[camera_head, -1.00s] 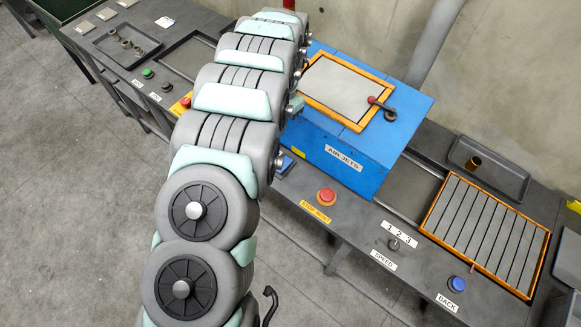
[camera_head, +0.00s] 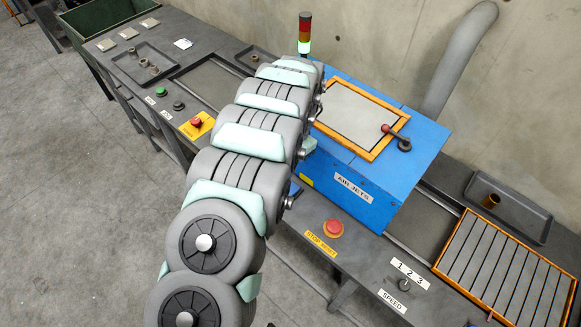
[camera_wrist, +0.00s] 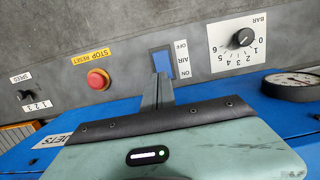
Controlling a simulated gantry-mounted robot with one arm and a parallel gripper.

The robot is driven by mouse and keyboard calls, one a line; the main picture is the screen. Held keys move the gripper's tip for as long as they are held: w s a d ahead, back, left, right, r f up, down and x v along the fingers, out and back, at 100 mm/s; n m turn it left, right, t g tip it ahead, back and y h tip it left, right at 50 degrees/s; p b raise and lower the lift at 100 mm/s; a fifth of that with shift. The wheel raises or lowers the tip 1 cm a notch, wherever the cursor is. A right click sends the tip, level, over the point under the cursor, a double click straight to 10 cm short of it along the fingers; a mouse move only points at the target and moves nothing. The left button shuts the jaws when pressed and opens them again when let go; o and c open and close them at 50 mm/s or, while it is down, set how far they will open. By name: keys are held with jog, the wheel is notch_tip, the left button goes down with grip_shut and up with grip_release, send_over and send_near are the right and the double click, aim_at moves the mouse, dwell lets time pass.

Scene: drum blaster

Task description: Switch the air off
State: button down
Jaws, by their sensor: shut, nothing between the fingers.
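The blue air switch (camera_wrist: 161,61) is on the grey panel in the wrist view. Its label (camera_wrist: 182,60) reads AIR, with OFF at the upper end and ON at the lower end in the picture. My gripper (camera_wrist: 159,80) is shut and empty. Its fingertips overlap the lower edge of the switch in the picture; I cannot tell whether they touch it. The switch's tilt is not clear. In the head view my arm hides the gripper and most of the switch area.
A red stop button (camera_wrist: 97,79) is left of the switch, and a pressure knob (camera_wrist: 242,38) is to the right. A round gauge (camera_wrist: 292,84) sits at the right edge. The blue air jets box (camera_head: 375,170) stands behind the panel. A light tower (camera_head: 305,35) glows green.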

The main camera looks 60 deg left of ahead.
aim_at(288, 193)
jog(key=f, duration=0.3)
jog(key=s+f, duration=0.1)
jog(key=f, duration=0.7)
jog(key=shift+s+d+f, duration=0.1)
jog(key=shift+s+d, duration=0.2)
jog(key=shift+d, duration=0.05)
jog(key=shift+s+p, duration=0.1)
jog(key=shift+p, duration=0.35)
